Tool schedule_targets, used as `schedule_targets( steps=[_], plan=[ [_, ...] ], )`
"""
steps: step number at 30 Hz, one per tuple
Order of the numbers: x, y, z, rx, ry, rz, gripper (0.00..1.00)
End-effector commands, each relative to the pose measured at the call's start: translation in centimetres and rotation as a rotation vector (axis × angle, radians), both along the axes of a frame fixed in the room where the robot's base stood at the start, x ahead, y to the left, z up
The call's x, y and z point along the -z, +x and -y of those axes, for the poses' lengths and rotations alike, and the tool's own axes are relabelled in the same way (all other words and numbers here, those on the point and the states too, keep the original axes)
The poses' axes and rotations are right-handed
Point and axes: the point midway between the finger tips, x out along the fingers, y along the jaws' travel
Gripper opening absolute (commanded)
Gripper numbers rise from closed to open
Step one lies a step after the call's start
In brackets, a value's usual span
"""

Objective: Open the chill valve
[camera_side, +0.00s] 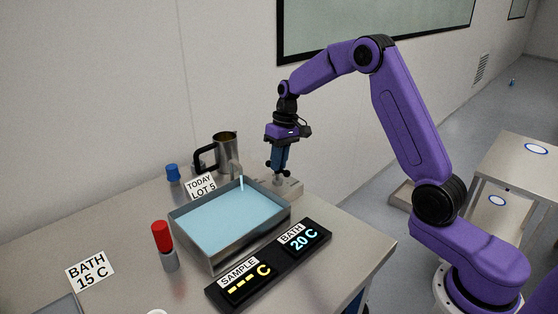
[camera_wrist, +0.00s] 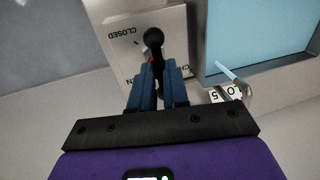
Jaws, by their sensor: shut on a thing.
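The chill valve is a pale block (camera_side: 292,187) at the back right corner of the bath. In the wrist view its plate (camera_wrist: 118,36) reads "CLOSED", with other lettering partly hidden by my fingers. A black knob (camera_wrist: 153,38) stands at my fingertips, with a bit of red beside it. My gripper (camera_wrist: 158,68), with blue fingers, points down over the block and is shut on the valve handle; it also shows in the side view (camera_side: 277,170). The grip itself is mostly hidden. The bath (camera_side: 228,220) holds light blue liquid, and a pale strip (camera_side: 241,183) hangs below its spout.
The black display (camera_side: 270,262) reads bath 20 C and sample dashes. A card (camera_side: 90,270) reads "BATH 15 C"; another (camera_side: 201,187) reads "TODAY LOT 5". A metal jug (camera_side: 228,150), blue cap (camera_side: 172,172) and red-topped cylinder (camera_side: 162,240) stand around the bath.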

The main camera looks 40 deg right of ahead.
Motion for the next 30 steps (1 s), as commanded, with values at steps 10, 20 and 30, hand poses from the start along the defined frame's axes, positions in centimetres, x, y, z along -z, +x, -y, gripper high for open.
schedule_targets(
  steps=[10, 20, 30],
  plan=[
    [-0.1, 0.1, 0.0, -0.002, -0.001, 0.004, 0.40],
    [-1.0, 0.1, 0.2, -0.001, -0.001, 0.004, 0.40],
    [-7.3, 0.2, 1.5, 0.001, -0.001, 0.007, 0.40]
  ],
)
